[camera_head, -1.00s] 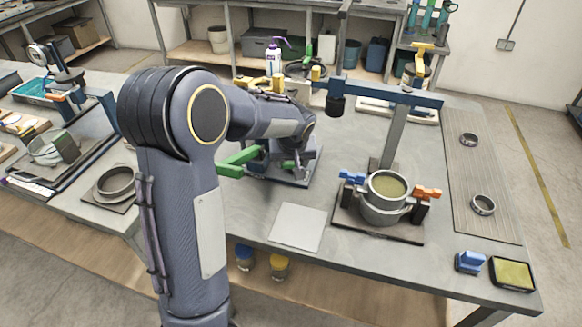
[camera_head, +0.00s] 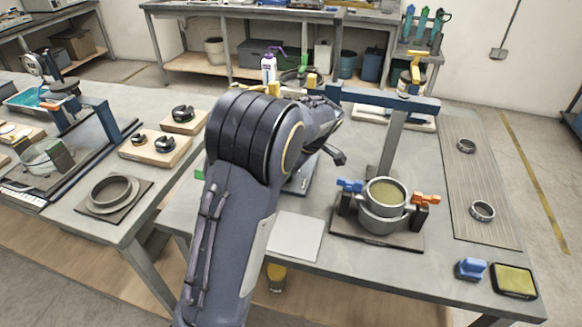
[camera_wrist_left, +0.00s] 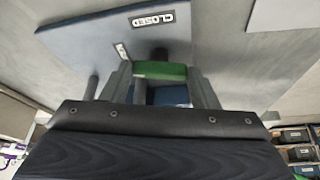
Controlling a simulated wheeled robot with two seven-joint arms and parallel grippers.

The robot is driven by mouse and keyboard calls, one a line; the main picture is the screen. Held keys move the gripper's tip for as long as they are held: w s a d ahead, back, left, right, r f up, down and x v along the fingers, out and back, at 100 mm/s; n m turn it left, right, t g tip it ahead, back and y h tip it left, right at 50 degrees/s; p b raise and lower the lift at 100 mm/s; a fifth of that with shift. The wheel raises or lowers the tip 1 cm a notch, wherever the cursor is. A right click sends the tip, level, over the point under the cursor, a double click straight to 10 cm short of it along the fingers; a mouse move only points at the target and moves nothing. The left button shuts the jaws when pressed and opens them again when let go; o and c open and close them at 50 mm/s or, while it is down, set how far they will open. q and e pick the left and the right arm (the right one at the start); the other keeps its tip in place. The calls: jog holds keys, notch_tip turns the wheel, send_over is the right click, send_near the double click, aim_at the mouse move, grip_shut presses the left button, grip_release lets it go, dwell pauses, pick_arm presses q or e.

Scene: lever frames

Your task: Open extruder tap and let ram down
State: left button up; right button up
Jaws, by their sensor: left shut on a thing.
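In the left wrist view, the two fingers of my left gripper (camera_wrist_left: 162,90) are closed on a green handle (camera_wrist_left: 160,70). A blue-grey plate (camera_wrist_left: 90,45) lies beyond it, with an upside-down label reading CLOSED (camera_wrist_left: 182,22). I cannot tell the lever's exact angle. A ram is not clearly visible. My right gripper is not in view.
Right of my arm, a blue beam (camera_head: 400,101) on a grey post (camera_head: 391,140) stands behind a pot (camera_head: 384,212) with blue and orange clamps. A blank light plate (camera_head: 293,236) lies in front. A blue block (camera_head: 471,269) and yellow pad (camera_head: 514,280) sit at the front right.

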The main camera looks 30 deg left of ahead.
pick_arm(q)
jog(key=shift+w+n+g+p, duration=0.15)
jog(key=shift+n+g+p, duration=0.4)
jog(key=shift+n, duration=0.95)
jog(key=o, duration=1)
jog(key=v, duration=0.7)
jog(key=shift+w+d+r, duration=0.1)
jog(key=shift+r, duration=0.3)
